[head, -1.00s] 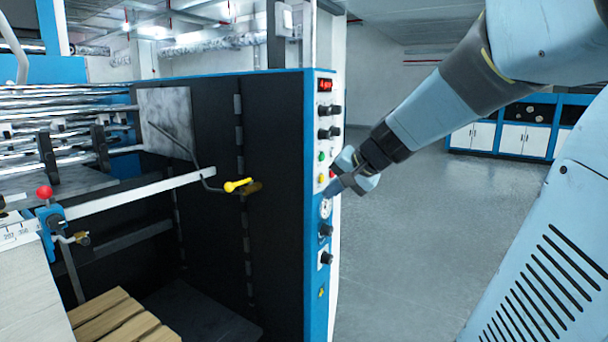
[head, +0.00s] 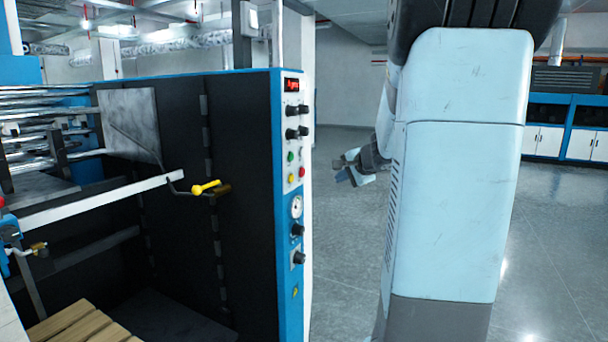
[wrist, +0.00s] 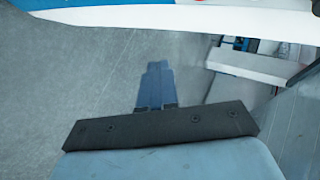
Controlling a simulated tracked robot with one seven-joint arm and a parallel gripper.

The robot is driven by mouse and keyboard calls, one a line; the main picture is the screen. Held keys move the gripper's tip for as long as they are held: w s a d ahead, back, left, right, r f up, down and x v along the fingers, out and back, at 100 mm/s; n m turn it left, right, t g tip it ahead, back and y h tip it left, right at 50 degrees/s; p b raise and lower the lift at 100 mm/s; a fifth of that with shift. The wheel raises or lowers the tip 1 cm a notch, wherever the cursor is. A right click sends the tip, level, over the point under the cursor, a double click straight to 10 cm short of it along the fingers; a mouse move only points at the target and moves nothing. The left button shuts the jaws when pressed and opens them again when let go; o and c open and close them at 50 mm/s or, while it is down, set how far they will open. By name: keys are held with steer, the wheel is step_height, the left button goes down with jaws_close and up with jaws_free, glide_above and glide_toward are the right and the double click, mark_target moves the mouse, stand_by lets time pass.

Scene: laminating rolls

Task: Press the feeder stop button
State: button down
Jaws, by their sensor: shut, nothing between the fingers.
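The control panel (head: 294,140) is on the narrow end of the blue and black machine in the head view. It carries a red button (head: 302,172), a green button (head: 290,157) and a yellowish one (head: 290,179); their labels are too small to read, so I cannot tell which is marked feeder stop. My gripper (head: 343,172) is shut and empty, to the right of the panel at about the red button's height in the picture, with a visible gap between them. In the wrist view the shut fingers (wrist: 155,88) point toward grey floor, below a white and blue edge.
A yellow-handled lever (head: 206,187) sticks out on the machine's side. Blue and white cabinets (head: 555,140) stand at the back right. Grey floor (head: 345,230) is open beside the panel.

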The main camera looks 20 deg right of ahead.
mark_target(302, 172)
steer(key=w+a, duration=0.5)
steer(key=w, duration=0.2)
steer(key=shift+a, duration=0.3)
stand_by(2.2)
steer(key=shift+w+a+r, duration=0.1)
steer(key=shift+w+a, duration=0.05)
steer(key=shift+w, duration=0.1)
steer(key=shift+w+a, duration=0.25)
steer(key=shift+w, duration=0.05)
stand_by(1.1)
steer(key=shift+s, duration=0.1)
steer(key=shift+s+d, duration=0.5)
steer(key=shift+s, duration=0.05)
steer(key=shift+s, duration=0.1)
